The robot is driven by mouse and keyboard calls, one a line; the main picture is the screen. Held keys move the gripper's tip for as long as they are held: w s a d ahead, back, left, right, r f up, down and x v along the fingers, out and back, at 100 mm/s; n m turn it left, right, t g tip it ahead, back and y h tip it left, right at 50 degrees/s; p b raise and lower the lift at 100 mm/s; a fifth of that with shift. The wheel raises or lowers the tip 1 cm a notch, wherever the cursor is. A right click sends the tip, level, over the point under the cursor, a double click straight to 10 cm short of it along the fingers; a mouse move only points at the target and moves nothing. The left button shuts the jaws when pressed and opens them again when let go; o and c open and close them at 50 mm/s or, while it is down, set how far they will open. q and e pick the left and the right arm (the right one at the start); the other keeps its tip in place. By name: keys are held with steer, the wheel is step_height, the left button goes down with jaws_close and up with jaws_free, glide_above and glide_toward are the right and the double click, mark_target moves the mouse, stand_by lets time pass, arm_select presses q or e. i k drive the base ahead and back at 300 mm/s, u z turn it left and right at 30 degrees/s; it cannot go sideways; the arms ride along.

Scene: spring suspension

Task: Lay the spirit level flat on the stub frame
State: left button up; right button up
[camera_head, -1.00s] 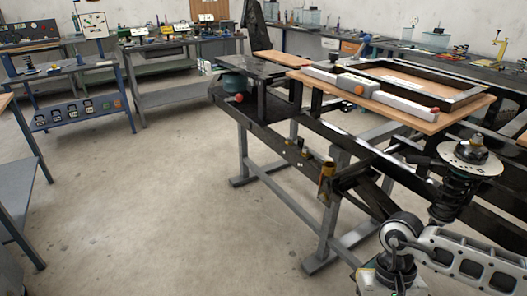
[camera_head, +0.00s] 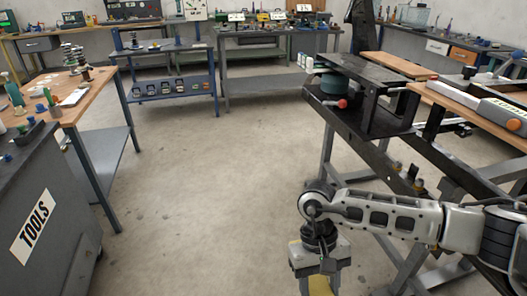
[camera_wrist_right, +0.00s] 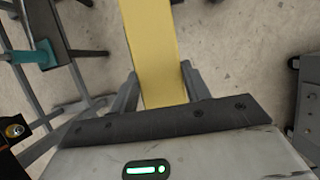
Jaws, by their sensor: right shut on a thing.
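The yellow bar, which looks like the spirit level, is between the fingers of my right gripper (camera_wrist_right: 160,92) in the wrist view, where the bar (camera_wrist_right: 150,40) runs up out of the picture. In the head view only a short yellow piece (camera_head: 320,286) shows below my right gripper's body, cut off by the bottom edge. The dark steel stub frame (camera_head: 445,165) stands on grey legs at the right. The gripper hangs to the left of the frame, lower in the picture, with the bar apart from it. My left gripper is not in view.
A black raised plate (camera_head: 365,72) and a red knob (camera_head: 342,103) sit on the frame's far end. A wooden board (camera_head: 470,103) carries a grey bar with an orange knob. A tools cabinet (camera_head: 45,215) and wooden bench (camera_head: 72,110) stand left. Open floor (camera_head: 200,190) lies between.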

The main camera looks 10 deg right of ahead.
mark_target(358, 65)
steer(key=u, duration=0.3)
steer(key=i, duration=1.5)
steer(key=z, duration=0.4)
